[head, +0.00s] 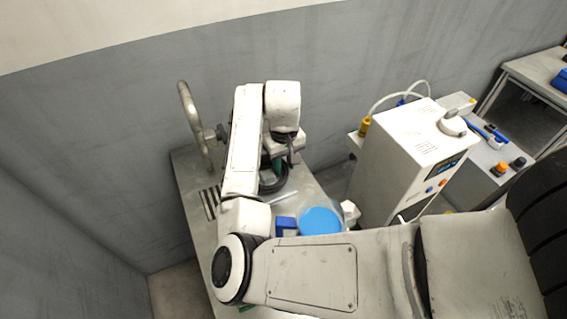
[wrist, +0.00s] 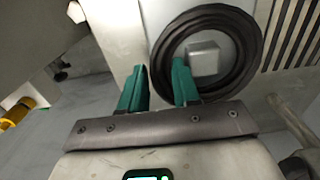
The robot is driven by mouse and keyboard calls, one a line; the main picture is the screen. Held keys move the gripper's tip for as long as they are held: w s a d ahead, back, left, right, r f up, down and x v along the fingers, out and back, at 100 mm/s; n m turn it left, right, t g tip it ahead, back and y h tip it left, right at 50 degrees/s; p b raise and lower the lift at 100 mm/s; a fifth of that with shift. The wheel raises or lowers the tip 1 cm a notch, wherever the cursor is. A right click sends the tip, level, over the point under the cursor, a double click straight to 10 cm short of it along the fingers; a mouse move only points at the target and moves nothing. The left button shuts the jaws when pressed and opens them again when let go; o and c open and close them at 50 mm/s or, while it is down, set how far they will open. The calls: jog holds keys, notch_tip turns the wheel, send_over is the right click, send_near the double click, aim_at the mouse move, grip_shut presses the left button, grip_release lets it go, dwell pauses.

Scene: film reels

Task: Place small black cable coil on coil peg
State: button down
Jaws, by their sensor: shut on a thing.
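The small black cable coil (wrist: 247,75) is a dark ring in the wrist view. It also shows in the head view (head: 272,188), low over the metal bench and partly behind my arm. My gripper (wrist: 158,70) has green fingers and is shut on the coil's left band, one finger outside the ring and one inside; it also shows in the head view (head: 279,163). A pale square block (wrist: 204,58) shows through the coil's opening; I cannot tell whether it is the coil peg. I cannot tell whether the coil touches the bench.
The bench (head: 188,168) has a slotted strip (head: 210,203) at left and a curved metal pipe (head: 190,112) behind it. A blue disc (head: 320,221) and a blue block (head: 286,226) are at the front. A white machine (head: 405,150) stands to the right.

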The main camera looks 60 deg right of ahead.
jog(key=shift+f, duration=0.25)
jog(key=shift+f, duration=0.2)
jog(key=c, duration=1.1)
grip_release()
notch_tip(320, 180, up, 12)
jog(key=p, duration=0.1)
jog(key=shift+r, duration=0.2)
